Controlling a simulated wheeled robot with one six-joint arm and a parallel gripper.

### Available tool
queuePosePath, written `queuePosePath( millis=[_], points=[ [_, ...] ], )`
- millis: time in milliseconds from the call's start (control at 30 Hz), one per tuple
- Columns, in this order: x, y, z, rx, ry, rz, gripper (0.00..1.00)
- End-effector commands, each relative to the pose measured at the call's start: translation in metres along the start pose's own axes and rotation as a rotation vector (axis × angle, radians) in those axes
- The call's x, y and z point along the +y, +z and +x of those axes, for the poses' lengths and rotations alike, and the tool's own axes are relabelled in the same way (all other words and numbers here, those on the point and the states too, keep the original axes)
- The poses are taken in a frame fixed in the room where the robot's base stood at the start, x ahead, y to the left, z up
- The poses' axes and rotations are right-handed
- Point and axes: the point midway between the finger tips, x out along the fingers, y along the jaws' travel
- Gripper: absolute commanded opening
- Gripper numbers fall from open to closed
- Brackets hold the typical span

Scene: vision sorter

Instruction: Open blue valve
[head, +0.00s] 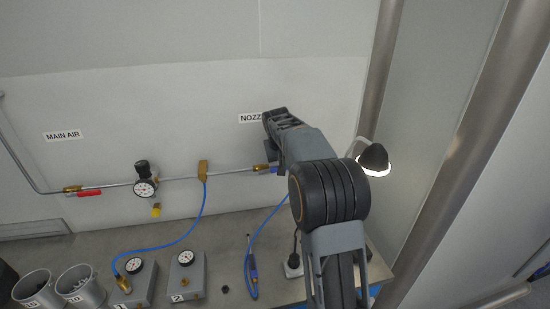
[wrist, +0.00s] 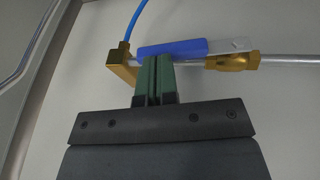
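The blue valve's handle (wrist: 185,48) is a flat blue lever in the wrist view, lying along the metal pipe. Its pale metal end (wrist: 238,45) sits over the brass valve body (wrist: 230,62). My gripper (wrist: 156,58) has green fingers side by side with only a thin dark line between them. Their tips are at the lever's near edge, towards its free end; I cannot tell whether they touch it. In the head view a small piece of the blue lever (head: 275,170) shows beside the brass body (head: 262,167); my arm hides the rest.
A brass elbow (wrist: 122,65) with a blue hose is left of my fingers in the wrist view. In the head view, a red handle (head: 89,193) and a gauge (head: 145,188) are on the pipe to the left. A lamp (head: 374,161) stands right of my arm.

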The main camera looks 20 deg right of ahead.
Motion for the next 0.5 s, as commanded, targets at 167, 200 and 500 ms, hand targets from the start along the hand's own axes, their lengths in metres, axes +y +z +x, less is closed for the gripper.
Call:
queuePosePath(
  millis=[167, 200, 500],
  points=[
    [0.0024, 0.0017, 0.0064, 0.000, 0.001, 0.001, 0.00],
    [0.0026, 0.0018, 0.0068, 0.000, 0.001, 0.001, 0.00],
    [0.0027, 0.0019, 0.0070, 0.000, 0.000, 0.001, 0.00]
  ],
)
